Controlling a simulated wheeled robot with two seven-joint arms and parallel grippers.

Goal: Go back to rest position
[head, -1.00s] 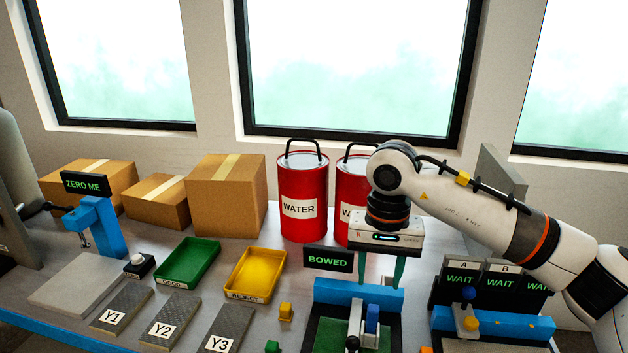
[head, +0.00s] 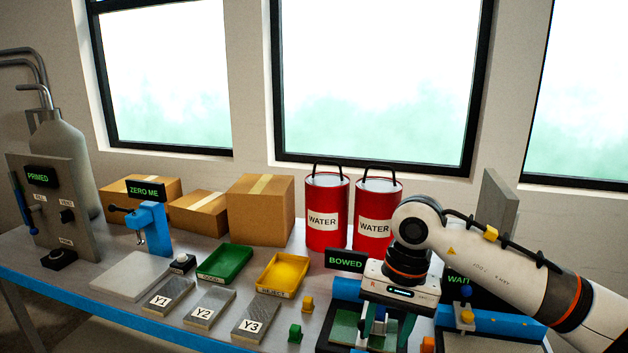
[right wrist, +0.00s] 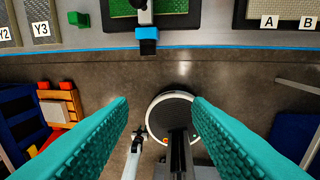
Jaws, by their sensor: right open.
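My right gripper (head: 387,331) is open, with its two teal fingers apart and nothing between them. Its arm comes in from the right of the head view, and it covers part of the blue-and-green station under the BOWED sign (head: 345,260). In the right wrist view the open fingers (right wrist: 160,104) are over the grey floor, off the front edge of the bench (right wrist: 200,47). My left gripper does not show in the head view.
On the bench are a green tray (head: 222,264), a yellow tray (head: 282,273), red water drums (head: 327,228), cardboard boxes (head: 260,210) and the ZERO ME stand (head: 153,229). In the right wrist view, an orange-and-blue shelf-like object (right wrist: 62,107) stands left on the floor.

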